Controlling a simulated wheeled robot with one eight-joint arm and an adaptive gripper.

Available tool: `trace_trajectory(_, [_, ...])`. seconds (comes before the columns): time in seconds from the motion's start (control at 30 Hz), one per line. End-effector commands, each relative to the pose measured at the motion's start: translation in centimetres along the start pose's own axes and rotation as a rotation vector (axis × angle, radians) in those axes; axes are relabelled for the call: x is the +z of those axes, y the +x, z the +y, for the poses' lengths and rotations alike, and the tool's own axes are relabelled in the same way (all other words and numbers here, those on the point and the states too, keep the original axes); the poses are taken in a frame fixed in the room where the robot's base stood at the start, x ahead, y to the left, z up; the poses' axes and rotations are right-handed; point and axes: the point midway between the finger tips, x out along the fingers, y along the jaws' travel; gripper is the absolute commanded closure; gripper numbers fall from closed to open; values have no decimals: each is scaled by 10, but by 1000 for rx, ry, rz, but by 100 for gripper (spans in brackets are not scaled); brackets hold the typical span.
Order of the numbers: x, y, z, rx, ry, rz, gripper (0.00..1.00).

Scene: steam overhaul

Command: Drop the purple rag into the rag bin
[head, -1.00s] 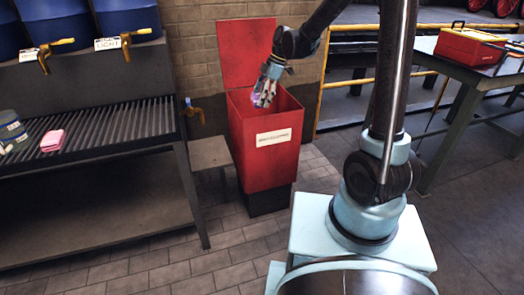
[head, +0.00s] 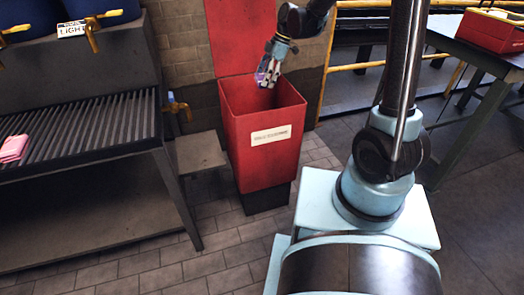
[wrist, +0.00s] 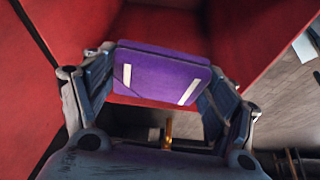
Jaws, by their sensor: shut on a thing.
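The purple rag (wrist: 160,72) is folded, with two pale stripes, and fills the middle of the wrist view. My gripper (wrist: 158,85) is shut on it, with a finger on each side. In the head view my gripper (head: 268,74) points down at the open mouth of the red rag bin (head: 268,160), near its back. Only a small bit of the rag shows there. The bin's lid (head: 241,35) stands raised behind it, and a pale label is on its front. Red bin walls (wrist: 265,40) surround the rag in the wrist view. The bin's floor is not clear.
A slatted dark bench (head: 85,135) with a pink cloth (head: 13,148) and blue drums (head: 100,8) stands at left. A low step (head: 199,152) adjoins the bin. At right, a table (head: 480,55) carries a red toolbox (head: 492,30).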

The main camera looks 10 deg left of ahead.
Motion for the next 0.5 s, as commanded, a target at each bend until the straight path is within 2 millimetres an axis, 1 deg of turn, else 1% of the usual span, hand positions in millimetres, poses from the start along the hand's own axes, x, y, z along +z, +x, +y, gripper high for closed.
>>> trace_trajectory(0.03, [1, 6, 0, -1, -2, 0, 47])
trace_trajectory(0.2, [6, 22, 0, -1, -3, 0, 47])
trace_trajectory(0.33, [10, 30, 0, -1, -3, 0, 47])
trace_trajectory(0.5, [12, 35, 0, -1, -3, 0, 47])
